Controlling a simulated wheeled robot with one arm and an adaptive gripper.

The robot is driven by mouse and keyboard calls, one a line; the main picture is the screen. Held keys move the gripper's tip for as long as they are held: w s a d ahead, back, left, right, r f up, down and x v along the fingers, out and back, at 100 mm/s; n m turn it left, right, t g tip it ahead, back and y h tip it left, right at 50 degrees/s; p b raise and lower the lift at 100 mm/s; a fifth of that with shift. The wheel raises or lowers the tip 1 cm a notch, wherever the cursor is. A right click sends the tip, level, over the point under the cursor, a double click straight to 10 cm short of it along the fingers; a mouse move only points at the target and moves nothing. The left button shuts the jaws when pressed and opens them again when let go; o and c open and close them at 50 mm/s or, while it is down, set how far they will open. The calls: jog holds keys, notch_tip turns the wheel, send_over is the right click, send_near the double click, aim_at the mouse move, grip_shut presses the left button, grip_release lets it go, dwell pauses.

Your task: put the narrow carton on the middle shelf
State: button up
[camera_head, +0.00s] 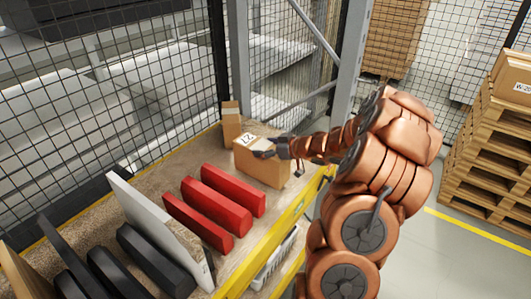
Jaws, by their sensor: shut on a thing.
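My gripper (270,151) is at the top of a brown carton (259,168) with a white label and is shut on it. The dark fingers cover part of the carton's top and upper side. The carton is upright, at or just above the chipboard shelf (207,152) with the yellow front beam; I cannot tell whether it touches. A smaller, narrow brown carton (231,123) stands upright just behind it, near a grey rack post. I cannot tell from this view which level this shelf is.
Red blocks (213,205), a white panel (150,225) and black blocks (150,260) line the shelf to the left. A light crate (272,262) sits on a level below. Wire mesh closes the back. A pallet stack (490,150) stands at the right.

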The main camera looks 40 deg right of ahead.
jog(key=shift+f, duration=1.25)
jog(key=shift+f, duration=0.15)
jog(key=o, duration=1.8)
jog(key=shift+c, duration=0.2)
